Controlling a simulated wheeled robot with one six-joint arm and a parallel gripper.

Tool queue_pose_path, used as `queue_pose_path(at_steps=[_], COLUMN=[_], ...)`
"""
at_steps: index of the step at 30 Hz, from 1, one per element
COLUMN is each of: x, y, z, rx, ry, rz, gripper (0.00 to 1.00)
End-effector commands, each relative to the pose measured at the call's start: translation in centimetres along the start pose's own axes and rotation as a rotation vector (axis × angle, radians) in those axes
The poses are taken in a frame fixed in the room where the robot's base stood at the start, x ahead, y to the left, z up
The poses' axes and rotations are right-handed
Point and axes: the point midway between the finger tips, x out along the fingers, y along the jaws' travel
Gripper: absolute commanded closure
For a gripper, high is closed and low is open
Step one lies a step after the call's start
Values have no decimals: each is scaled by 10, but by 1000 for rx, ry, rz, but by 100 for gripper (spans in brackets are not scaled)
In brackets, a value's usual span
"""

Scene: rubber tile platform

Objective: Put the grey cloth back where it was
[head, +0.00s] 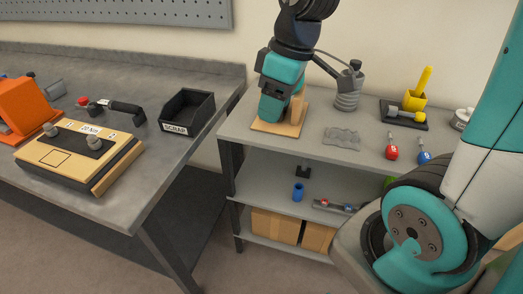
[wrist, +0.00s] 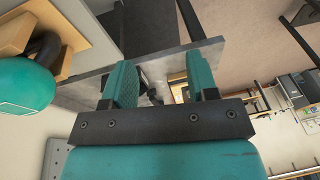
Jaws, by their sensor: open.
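The grey cloth (head: 342,138) lies flat and slightly rumpled on the grey top of the right bench (head: 310,140), in the head view. It touches nothing else there. I cannot make it out in the wrist view. My gripper (wrist: 158,82) is open in the wrist view, with two teal fingers apart and nothing between them. In the head view the lower end of my arm is at the bench's left part, in front of a wooden board (head: 262,126), left of the cloth; the fingertips are hard to tell there.
A black SCRAP bin (head: 187,112) stands on the left bench. Bench top around the cloth is clear.

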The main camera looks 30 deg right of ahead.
Motion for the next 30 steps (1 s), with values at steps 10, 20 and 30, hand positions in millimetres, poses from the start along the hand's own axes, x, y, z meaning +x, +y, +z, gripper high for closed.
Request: queue_pose_path(at_steps=[10,20,30], x=[-7,-7,-7], y=[-160,-161,-160], z=[26,27,26], rx=[44,51,51], ry=[16,15,15], rz=[-174,-176,-175], gripper=[47,47,57])
